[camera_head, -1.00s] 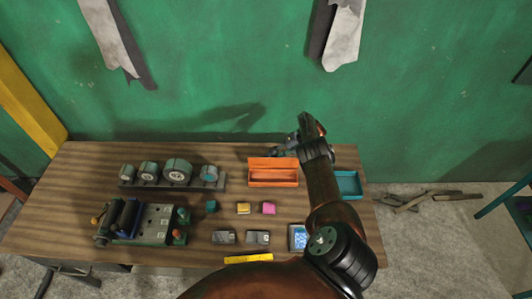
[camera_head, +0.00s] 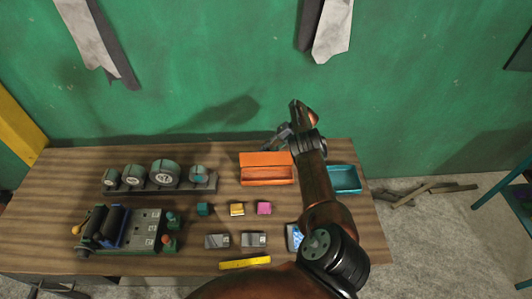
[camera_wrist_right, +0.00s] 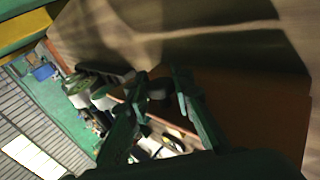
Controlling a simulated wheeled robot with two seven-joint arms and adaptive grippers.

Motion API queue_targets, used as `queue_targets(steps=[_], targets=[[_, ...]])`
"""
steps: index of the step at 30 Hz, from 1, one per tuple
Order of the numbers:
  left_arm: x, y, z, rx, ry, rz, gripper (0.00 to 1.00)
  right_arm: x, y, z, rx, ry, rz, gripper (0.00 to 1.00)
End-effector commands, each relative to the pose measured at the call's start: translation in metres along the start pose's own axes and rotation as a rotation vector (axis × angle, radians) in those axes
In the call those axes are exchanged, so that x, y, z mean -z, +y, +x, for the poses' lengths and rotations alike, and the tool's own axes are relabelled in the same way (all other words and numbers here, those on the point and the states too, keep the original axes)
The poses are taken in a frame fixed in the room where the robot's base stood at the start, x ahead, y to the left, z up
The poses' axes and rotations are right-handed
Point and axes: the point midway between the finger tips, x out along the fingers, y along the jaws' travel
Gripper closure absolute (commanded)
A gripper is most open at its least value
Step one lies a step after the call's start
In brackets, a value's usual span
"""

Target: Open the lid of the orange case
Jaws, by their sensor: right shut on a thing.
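The orange case (camera_head: 266,177) stands at the back of the wooden table, right of the middle. Its lid (camera_head: 265,158) is raised at the rear, and the front of the case shows below it. My right gripper (camera_head: 275,139) is at the lid's upper back edge, its arm passing just right of the case and hiding part of that side. In the right wrist view the gripper's fingers (camera_wrist_right: 160,82) are close to an orange-brown panel (camera_wrist_right: 255,110). The exact contact is dark and partly hidden. My left gripper is not in view.
A teal open tray (camera_head: 343,179) is right of my arm. A rack of round gauges (camera_head: 163,174) and a machine with rollers (camera_head: 125,229) stand on the left. Small yellow (camera_head: 237,209) and pink (camera_head: 264,208) blocks lie before the case. A green wall is behind the table.

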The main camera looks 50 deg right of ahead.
Motion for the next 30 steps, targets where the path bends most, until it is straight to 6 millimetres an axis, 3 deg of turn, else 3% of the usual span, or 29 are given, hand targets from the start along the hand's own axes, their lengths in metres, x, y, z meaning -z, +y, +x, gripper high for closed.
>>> queue_targets(steps=[6, 7, 14, 23, 30], targets=[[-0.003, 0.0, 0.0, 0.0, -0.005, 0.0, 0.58, 0.0, 0.0, 0.001, -0.001, 0.001, 0.001, 1.0], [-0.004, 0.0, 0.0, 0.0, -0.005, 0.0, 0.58, 0.0, 0.0, 0.001, -0.001, 0.001, 0.001, 0.77], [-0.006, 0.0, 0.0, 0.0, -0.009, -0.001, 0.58, 0.0, 0.0, 0.001, -0.001, 0.001, 0.0, 0.61], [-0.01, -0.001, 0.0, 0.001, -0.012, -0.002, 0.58, 0.0, 0.0, -0.001, 0.0, 0.001, 0.0, 0.61], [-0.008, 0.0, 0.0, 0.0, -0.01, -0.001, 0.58, -0.001, 0.001, -0.034, -0.001, -0.002, 0.001, 0.61]])
